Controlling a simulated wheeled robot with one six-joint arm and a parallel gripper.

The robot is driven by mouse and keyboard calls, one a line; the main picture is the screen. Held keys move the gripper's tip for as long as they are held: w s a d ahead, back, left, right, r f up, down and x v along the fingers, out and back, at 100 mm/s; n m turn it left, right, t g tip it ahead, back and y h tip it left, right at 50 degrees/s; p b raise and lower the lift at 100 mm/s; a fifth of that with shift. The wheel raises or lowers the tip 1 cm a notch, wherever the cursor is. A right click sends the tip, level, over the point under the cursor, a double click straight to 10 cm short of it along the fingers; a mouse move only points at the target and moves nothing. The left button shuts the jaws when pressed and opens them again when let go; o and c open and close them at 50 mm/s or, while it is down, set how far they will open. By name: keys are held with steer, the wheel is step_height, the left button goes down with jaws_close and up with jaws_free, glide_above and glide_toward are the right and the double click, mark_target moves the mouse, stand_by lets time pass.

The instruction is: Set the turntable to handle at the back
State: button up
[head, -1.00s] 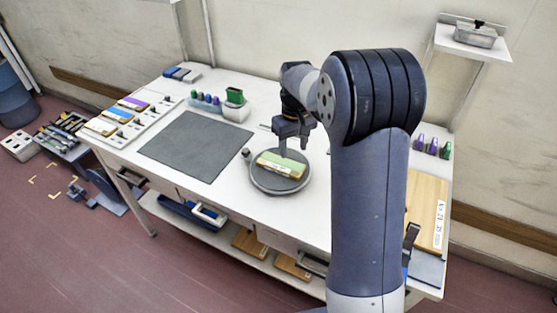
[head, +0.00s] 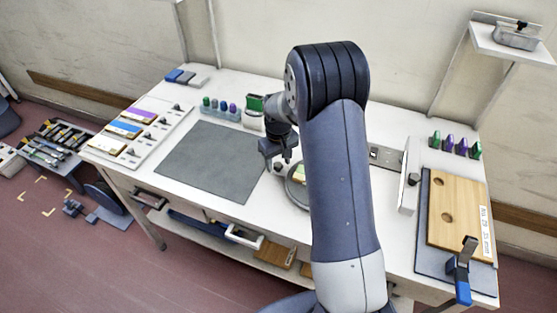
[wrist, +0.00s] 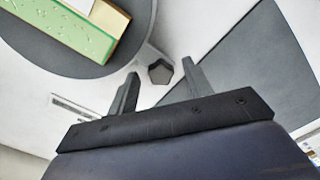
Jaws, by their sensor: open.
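The turntable (head: 293,195) is a round grey disc on the white bench, partly hidden by my arm in the head view. It also shows at the upper left of the wrist view (wrist: 136,32). A block with a green top (head: 299,174) lies on it, also seen in the wrist view (wrist: 50,30). A small dark knob (wrist: 160,72), apparently the turntable's handle, stands just outside the disc's rim. My gripper (wrist: 161,68) is open and empty, with its fingers either side of the knob in the wrist picture. I cannot tell how high they are above it.
A dark grey mat (head: 212,160) lies flat left of the turntable. Behind it stand a rack of coloured bottles (head: 221,110) and a green-topped holder (head: 254,108). A wooden board (head: 455,215) with a blue clamp (head: 462,285) lies at the right.

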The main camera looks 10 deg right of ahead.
steer(key=shift+f, duration=0.15)
steer(key=shift+c, duration=0.3)
jaws_close()
